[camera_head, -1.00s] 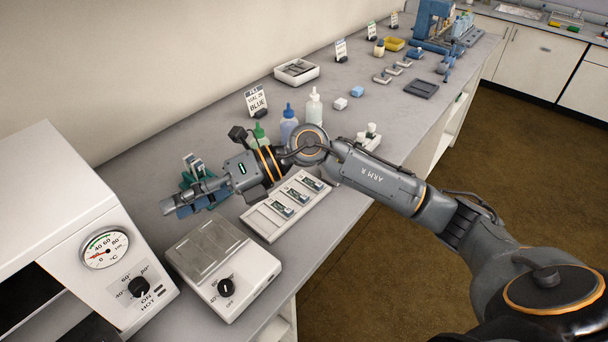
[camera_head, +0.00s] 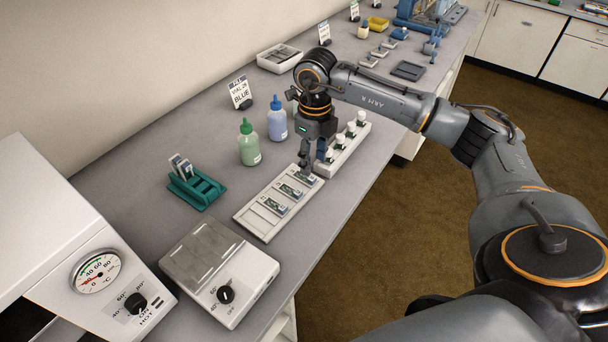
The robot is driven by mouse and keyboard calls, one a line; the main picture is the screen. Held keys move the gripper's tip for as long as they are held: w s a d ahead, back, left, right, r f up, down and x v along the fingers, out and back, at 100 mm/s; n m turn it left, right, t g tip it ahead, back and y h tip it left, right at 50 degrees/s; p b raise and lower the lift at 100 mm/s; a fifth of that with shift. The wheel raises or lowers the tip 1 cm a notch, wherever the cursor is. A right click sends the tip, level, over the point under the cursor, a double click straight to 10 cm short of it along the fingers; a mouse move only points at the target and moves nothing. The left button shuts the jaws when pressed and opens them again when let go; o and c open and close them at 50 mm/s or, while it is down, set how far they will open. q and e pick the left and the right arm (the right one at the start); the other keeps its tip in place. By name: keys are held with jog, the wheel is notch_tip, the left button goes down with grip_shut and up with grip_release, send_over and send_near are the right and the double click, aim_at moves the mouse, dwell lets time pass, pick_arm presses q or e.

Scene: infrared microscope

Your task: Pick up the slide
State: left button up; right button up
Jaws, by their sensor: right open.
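A white slide tray (camera_head: 247,218) lies on the bench with labelled slides in its slots: a near slide (camera_head: 273,207), a middle slide (camera_head: 290,191) and a far slide (camera_head: 304,178). My right gripper (camera_head: 312,166) points down over the far end of the tray, close to the far slide. It is open, and its fingers partly hide that end. I cannot tell whether they touch the slide. More slides (camera_head: 181,166) stand in a teal rack (camera_head: 200,192) to the left. My left gripper is not in view.
A hot plate (camera_head: 218,268) stands in front of the tray. Green (camera_head: 249,145) and blue (camera_head: 277,120) bottles stand behind it. Bare bench lies between rack and tray.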

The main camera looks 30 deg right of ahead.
aim_at(313, 179)
jog(key=shift+f, duration=0.4)
notch_tip(313, 179, down, 5)
jog(key=shift+d+r+p, duration=0.1)
jog(key=shift+r+p, duration=0.05)
jog(key=shift+p, duration=1.05)
jog(key=shift+w+f, duration=0.1)
jog(key=shift+f, duration=0.3)
jog(key=shift+c, duration=0.5)
jog(key=c, duration=0.8)
